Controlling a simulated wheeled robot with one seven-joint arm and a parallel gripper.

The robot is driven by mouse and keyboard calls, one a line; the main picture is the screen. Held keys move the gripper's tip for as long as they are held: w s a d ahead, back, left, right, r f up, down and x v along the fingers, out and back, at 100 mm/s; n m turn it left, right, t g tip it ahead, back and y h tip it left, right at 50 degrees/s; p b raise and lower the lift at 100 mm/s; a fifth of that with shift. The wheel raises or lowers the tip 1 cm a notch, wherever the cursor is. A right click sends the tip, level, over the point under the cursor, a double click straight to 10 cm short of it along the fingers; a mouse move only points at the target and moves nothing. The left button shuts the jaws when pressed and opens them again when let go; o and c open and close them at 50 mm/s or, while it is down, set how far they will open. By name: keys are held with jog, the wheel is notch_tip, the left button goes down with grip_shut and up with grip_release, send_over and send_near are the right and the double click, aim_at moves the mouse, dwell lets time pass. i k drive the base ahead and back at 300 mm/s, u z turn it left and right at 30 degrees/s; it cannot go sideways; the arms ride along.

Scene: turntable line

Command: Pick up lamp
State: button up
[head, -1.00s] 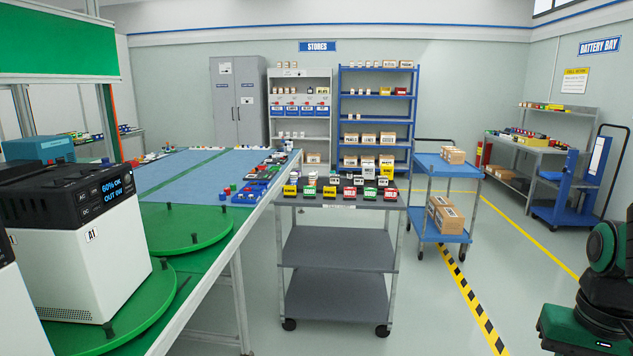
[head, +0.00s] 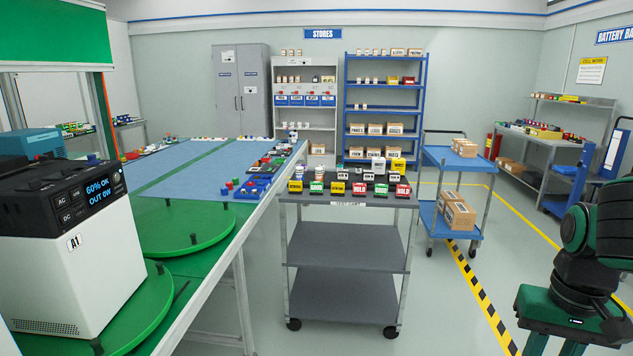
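I cannot make out a lamp for certain in the head view. Many small items are too small to tell apart. Several small red, green, yellow and white blocks stand on the top shelf of the grey test cart (head: 300,200). More small coloured parts lie along the right edge of the blue mat (head: 185,180) on the long bench. Part of my dark green and black arm shows at the right edge. My gripper is not in view.
A white power unit marked A1 (head: 75,270) stands on a green turntable (head: 150,310) at left. A blue trolley (head: 447,158) holds cardboard boxes. Shelves and a grey cabinet (head: 241,100) line the back wall. Clear floor lies between the cart and my arm.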

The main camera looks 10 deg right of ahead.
aim_at(319, 177)
jog(key=u, duration=0.1)
jog(key=i, duration=3.2)
jog(key=z, duration=0.6)
